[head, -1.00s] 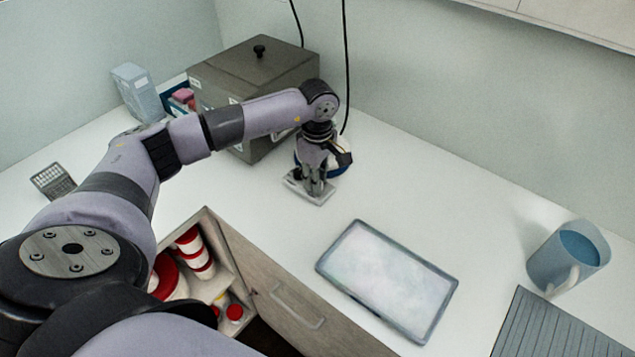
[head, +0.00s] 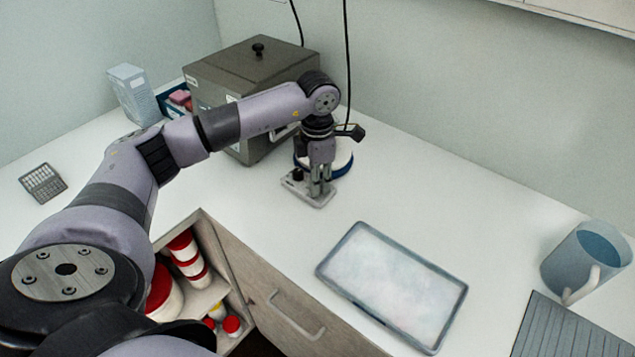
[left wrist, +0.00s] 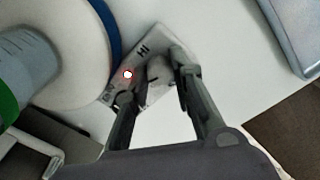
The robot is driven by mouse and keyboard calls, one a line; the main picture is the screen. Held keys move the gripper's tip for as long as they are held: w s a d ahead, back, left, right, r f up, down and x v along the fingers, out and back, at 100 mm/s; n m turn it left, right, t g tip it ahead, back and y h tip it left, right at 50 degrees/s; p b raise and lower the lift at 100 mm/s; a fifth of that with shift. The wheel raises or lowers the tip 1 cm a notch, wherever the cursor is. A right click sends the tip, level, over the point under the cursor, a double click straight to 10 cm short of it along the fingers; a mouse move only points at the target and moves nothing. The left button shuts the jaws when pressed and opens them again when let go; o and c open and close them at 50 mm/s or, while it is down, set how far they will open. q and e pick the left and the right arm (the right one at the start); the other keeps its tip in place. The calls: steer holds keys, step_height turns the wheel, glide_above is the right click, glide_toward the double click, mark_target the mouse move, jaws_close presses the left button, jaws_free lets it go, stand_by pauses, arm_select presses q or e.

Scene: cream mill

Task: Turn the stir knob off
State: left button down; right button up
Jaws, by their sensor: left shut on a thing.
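A small grey control panel (head: 290,183) stands at the front of a white round plate with a blue rim (head: 345,163). A dark knob (head: 298,175) shows on the panel's left part in the head view. My left gripper (head: 321,192) points down over the right part of the panel. In the left wrist view its fingers are around a grey knob (left wrist: 158,71), which they partly cover. A lit red lamp (left wrist: 128,74) and the letters "HI" (left wrist: 143,50) show on the panel. I cannot read the knob's own label or its setting. My right gripper is not in view.
A grey lidded box (head: 240,75) stands behind my left arm, with a hanging cable close by. A tray (head: 395,285) lies to the right on the counter, and a blue mug (head: 575,265) is farther right. An open cabinet (head: 225,270) holds red-lidded jars.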

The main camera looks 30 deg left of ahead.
arm_select(q)
steer(key=n+b, duration=0.1)
steer(key=n, duration=0.3)
steer(key=shift+n, duration=0.3)
steer(key=n, duration=0.4)
steer(key=shift+w+r+n+b, duration=0.1)
steer(key=shift+n+b, duration=0.25)
steer(key=shift+n, duration=0.05)
steer(key=c, duration=1.4)
jaws_free()
step_height(320, 180, up, 12)
